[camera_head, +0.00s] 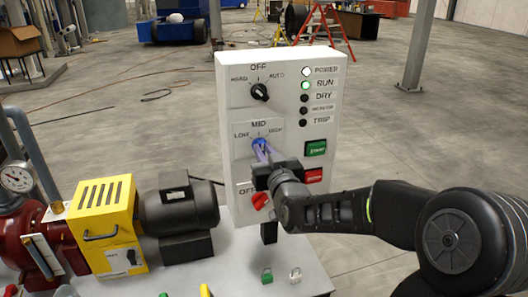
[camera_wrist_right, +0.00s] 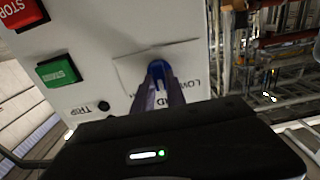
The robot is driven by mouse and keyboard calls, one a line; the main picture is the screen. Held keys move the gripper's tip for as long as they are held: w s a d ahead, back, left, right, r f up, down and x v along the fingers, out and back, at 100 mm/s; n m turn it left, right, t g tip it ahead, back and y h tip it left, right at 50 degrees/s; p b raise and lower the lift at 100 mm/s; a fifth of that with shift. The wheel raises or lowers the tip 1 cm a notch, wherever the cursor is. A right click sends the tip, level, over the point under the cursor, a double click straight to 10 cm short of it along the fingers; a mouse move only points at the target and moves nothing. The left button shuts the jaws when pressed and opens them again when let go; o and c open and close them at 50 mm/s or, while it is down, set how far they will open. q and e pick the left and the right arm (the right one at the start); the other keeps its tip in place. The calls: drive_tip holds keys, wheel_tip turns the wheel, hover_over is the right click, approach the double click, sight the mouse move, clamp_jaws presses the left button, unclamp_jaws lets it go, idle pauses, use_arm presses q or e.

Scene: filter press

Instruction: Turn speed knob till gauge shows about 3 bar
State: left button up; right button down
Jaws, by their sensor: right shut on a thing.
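The speed knob is blue (camera_head: 259,143) and sits mid-panel under the labels LOW, MID and HIGH on the white control panel (camera_head: 232,100). My right gripper (camera_head: 260,150) is shut on this knob; its fingers point straight at the panel. The right wrist view shows the blue knob (camera_wrist_right: 158,68) between the two fingertips (camera_wrist_right: 158,82). Which way the knob points is hidden by the fingers. The round pressure gauge (camera_head: 16,178) is at the far left on the red pump; its needle is too small to read. My left gripper is not in view.
Above the knob is a black selector (camera_head: 260,91); below is a red one (camera_head: 260,200). A green button (camera_head: 316,148) and red button (camera_head: 313,175) lie close to my gripper. A yellow box (camera_head: 104,222) and dark motor (camera_head: 178,205) stand left. POWER and RUN lamps are lit.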

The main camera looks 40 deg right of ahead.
drive_tip(key=shift+d+f+m+b, duration=0.1)
drive_tip(key=shift+d+m+b, duration=0.05)
drive_tip(key=shift+m+b, duration=5.4)
drive_tip(key=shift+n+b, duration=0.95)
drive_tip(key=c, duration=1.4)
unclamp_jaws()
drive_tip(key=shift+o, duration=0.2)
